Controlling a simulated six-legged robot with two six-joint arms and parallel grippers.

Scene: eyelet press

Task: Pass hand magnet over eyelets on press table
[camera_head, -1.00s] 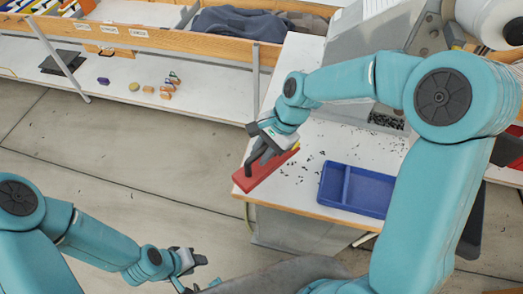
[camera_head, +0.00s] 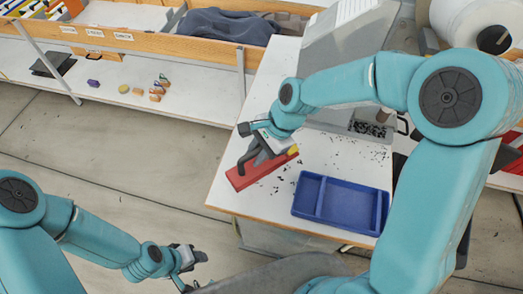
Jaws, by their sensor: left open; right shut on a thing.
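The hand magnet is a red bar (camera_head: 262,172) with a yellow end, at the left part of the white press table (camera_head: 232,203). My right gripper (camera_head: 258,152) is shut on its dark handle from above. The bar is low over the tabletop; I cannot tell whether it touches. Small dark eyelets (camera_head: 281,182) lie scattered beside the bar, with more toward the back right of the table. Any under the bar are hidden. My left gripper (camera_head: 190,262) is open and empty, low at the bottom, away from the table.
A blue divided tray (camera_head: 340,205) stands on the table right of the magnet. Behind it is the grey press with a bin of dark eyelets (camera_head: 374,128). A white shelf bench (camera_head: 185,98) with small items runs along the back left. The floor at left is clear.

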